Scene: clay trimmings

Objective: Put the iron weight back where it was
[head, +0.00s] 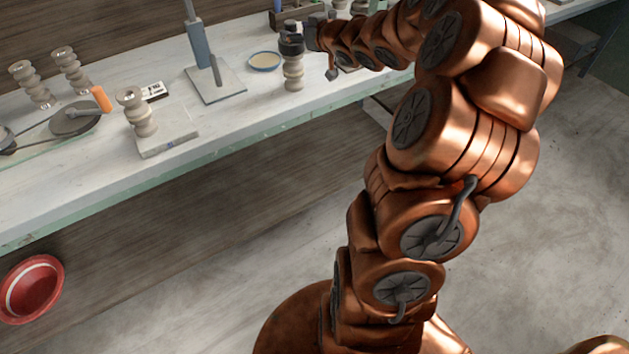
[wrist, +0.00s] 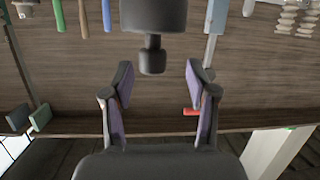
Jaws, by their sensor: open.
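The iron weight looks like a dark cylinder (head: 291,45) with a narrow knob. In the head view it sits on top of an upright ribbed clay piece (head: 293,72) near the bench's front edge. In the wrist view the weight (wrist: 153,15) is at the top middle, its knob pointing down the picture. My gripper (head: 309,34) is at the weight's right side in the head view. In the wrist view its two purple-padded fingers (wrist: 160,72) are spread, with the knob's end between their tips and clear gaps on both sides. The gripper is open and empty.
A blue-rimmed dish (head: 264,61) and a metal stand (head: 214,86) are left of the clay piece. Further left are a slab (head: 170,138) bearing another ribbed piece (head: 136,112), and an orange-handled tool (head: 102,98). A red bowl (head: 32,289) is below the bench.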

